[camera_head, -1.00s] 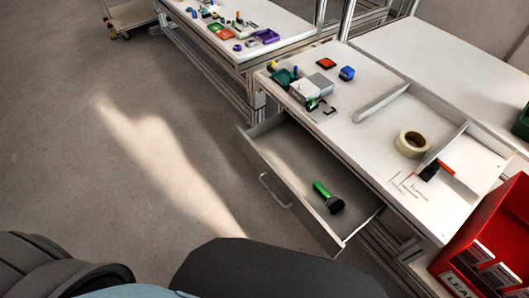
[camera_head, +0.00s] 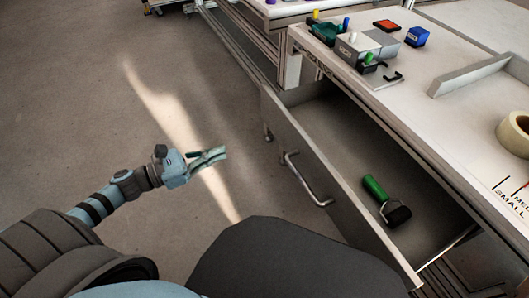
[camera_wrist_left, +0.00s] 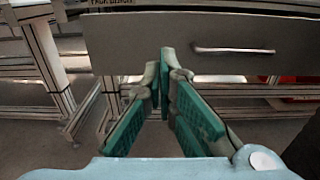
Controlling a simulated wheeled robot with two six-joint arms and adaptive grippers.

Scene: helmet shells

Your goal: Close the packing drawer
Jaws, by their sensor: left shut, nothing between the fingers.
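The packing drawer (camera_head: 330,172) stands pulled out from the white workbench. A green-handled tool with a dark head (camera_head: 385,200) lies inside it. The drawer's metal handle (camera_head: 305,180) is on its front panel. My left gripper (camera_head: 222,153) is shut and empty, in the air in front of the drawer, apart from the handle. In the left wrist view the fingertips of my left gripper (camera_wrist_left: 160,60) point at the drawer front (camera_wrist_left: 185,33), with the handle (camera_wrist_left: 233,50) to their right. My right gripper is not in view.
Bench legs (camera_head: 290,65) stand beside the drawer. The floor in front is clear.

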